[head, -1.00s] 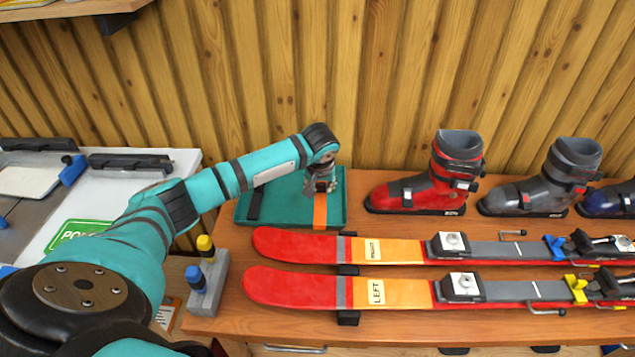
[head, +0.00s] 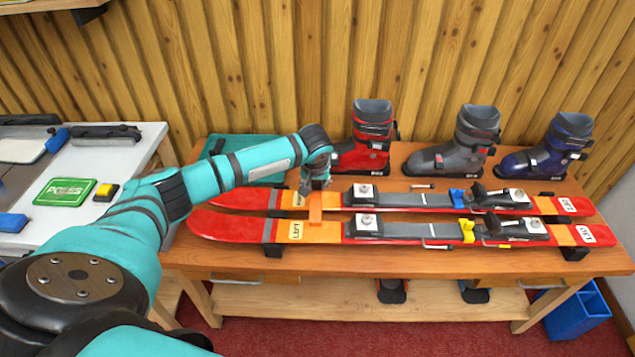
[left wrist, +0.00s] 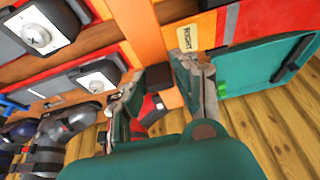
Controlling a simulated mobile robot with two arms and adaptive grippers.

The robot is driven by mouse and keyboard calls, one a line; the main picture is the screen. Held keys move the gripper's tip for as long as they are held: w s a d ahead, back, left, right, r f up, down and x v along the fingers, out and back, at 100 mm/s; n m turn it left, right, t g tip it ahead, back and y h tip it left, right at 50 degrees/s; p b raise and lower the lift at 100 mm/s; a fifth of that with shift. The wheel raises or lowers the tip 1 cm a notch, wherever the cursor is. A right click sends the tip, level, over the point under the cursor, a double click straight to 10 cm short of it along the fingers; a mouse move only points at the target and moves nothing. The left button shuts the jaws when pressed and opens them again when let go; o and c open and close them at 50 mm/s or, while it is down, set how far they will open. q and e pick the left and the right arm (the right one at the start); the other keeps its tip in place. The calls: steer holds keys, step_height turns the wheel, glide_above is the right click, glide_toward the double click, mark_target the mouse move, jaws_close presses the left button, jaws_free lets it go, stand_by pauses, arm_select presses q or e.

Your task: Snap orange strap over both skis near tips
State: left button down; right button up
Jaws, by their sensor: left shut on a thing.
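The orange strap (head: 315,208) hangs from my left gripper (head: 317,186) and reaches across the orange bands of both skis, right of their labels. In the left wrist view the strap (left wrist: 146,30) runs up from between the fingers of the gripper (left wrist: 157,92), which is shut on its dark end. The right ski (head: 236,198) lies at the back and the left ski (head: 225,226) in front, parallel, with red tips to the left. I cannot tell whether the strap touches the skis. My right gripper is out of view.
A teal tray (head: 222,146) sits at the bench's back left, partly behind my arm. Red (head: 370,135), grey (head: 478,140) and blue (head: 560,140) boots stand along the wall. Bindings rise from the skis to the right. Bare bench (head: 330,262) shows in front.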

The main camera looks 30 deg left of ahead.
mark_target(317, 192)
arm_select(q)
steer(key=shift+f+b, duration=0.75)
steer(key=shift+f, duration=0.05)
step_height(317, 192, down, 3)
steer(key=b, duration=0.3)
steer(key=shift+d, duration=0.1)
steer(key=shift+f+b, duration=0.3)
steer(key=shift+f, duration=0.55)
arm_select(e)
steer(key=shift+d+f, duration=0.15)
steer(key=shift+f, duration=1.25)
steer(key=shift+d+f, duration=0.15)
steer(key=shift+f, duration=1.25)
arm_select(q)
steer(key=c, duration=1.7)
jaws_free()
jaws_close()
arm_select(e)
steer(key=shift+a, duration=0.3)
arm_select(q)
steer(key=shift+p, duration=0.55)
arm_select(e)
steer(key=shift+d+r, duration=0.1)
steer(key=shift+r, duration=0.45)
